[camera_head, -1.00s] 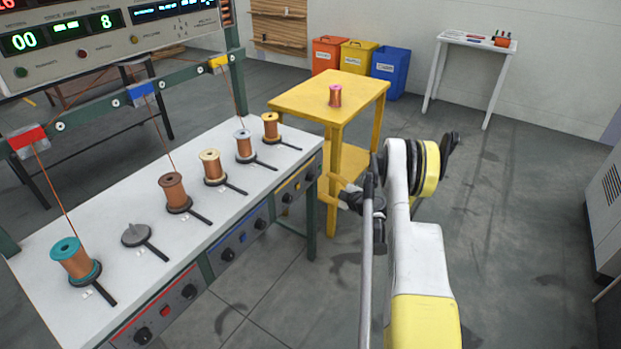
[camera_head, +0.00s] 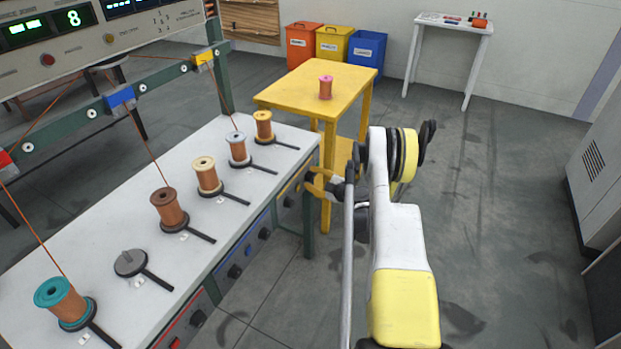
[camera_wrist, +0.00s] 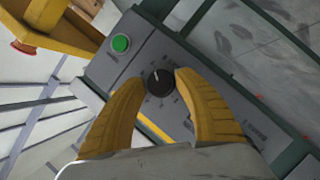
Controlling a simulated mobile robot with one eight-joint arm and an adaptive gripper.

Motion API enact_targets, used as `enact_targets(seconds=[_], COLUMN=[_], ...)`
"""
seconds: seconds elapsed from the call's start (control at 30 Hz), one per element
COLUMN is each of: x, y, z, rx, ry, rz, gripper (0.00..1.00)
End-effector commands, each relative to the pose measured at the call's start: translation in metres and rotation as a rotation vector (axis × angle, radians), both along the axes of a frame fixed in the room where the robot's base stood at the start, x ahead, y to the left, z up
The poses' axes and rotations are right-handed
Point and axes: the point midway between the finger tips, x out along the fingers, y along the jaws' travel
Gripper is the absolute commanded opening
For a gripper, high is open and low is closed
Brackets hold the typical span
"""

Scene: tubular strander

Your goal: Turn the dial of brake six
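A round black dial (camera_wrist: 159,82) with a white pointer mark sits on a grey panel with a yellow stripe in the wrist view. My gripper (camera_wrist: 160,86) has two yellow fingers, open and apart, one on each side of the dial. I cannot tell whether they touch it. In the head view my gripper (camera_head: 316,184) is at the far end of the bench front, by the yellow-marked panel (camera_head: 283,207). Another black dial (camera_head: 289,201) shows on that panel. The dial between my fingers is not clear there, and its number is unreadable.
A green button (camera_wrist: 120,43) is on the panel near the dial. The white bench (camera_head: 110,215) carries several spools with dark levers. A yellow table (camera_head: 300,85) with a copper spool (camera_head: 326,87) stands just behind my gripper. Floor to the right is open.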

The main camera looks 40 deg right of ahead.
Motion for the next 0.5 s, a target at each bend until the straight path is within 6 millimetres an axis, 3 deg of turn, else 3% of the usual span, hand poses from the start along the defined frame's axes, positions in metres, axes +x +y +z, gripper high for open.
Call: enact_targets(seconds=[0.03,0.1,0.3,0.5], x=[0.0001,0.0002,0.0002,0.0003], y=[0.0001,0.0002,0.0005,0.0013], z=[0.0000,0.0001,-0.0004,-0.0017], rx=[0.000,0.000,-0.023,-0.211], ry=[0.000,0.000,-0.012,-0.089], rz=[0.000,0.000,0.001,0.001], gripper=[0.21,0.00,0.00,0.00])
